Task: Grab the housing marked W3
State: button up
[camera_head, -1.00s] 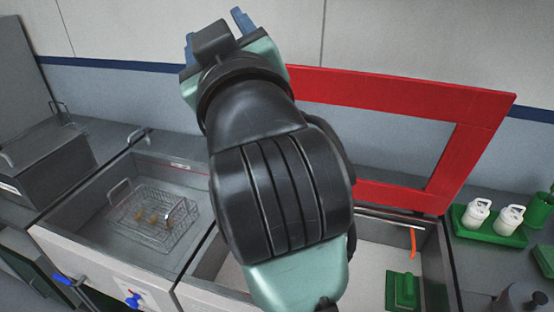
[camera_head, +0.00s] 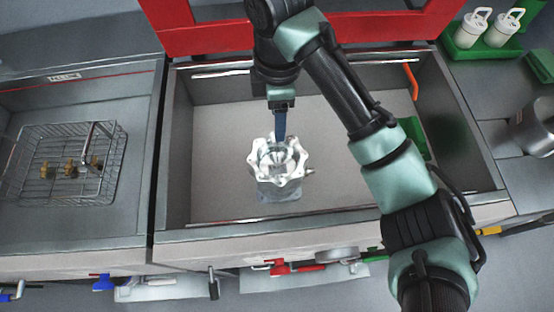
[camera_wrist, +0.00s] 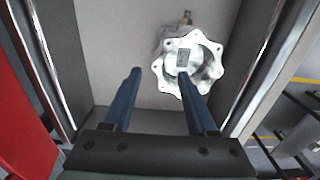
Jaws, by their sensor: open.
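A silver machined housing (camera_head: 279,170) with a scalloped flange stands on the floor of the middle basin, upright with its open top facing up. It also shows in the wrist view (camera_wrist: 206,45), right of centre, with a small grey plate on it; any marking is too small to read. My gripper (camera_head: 279,138) is above the housing's far side in the head view, pointing down. In the wrist view its blue fingers (camera_wrist: 160,80) are apart with nothing between them, and the right fingertip overlaps the flange's edge. I cannot tell whether it touches.
The grey basin (camera_head: 225,125) has walls all round and a raised red frame (camera_head: 205,38) behind it. A wire basket (camera_head: 60,165) with brass parts sits in the left basin. A green object (camera_head: 414,138) lies at the basin's right. White bottles (camera_head: 473,30) stand on a green tray.

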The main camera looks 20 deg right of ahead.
aim_at(284, 170)
notch_tip(284, 170, down, 8)
jog(key=shift+a+r, duration=0.1)
jog(key=shift+r, duration=0.15)
jog(key=shift+c, duration=0.2)
grip_shut()
jog(key=shift+w+r, duration=0.1)
jog(key=shift+r, duration=0.05)
dwell(1.1)
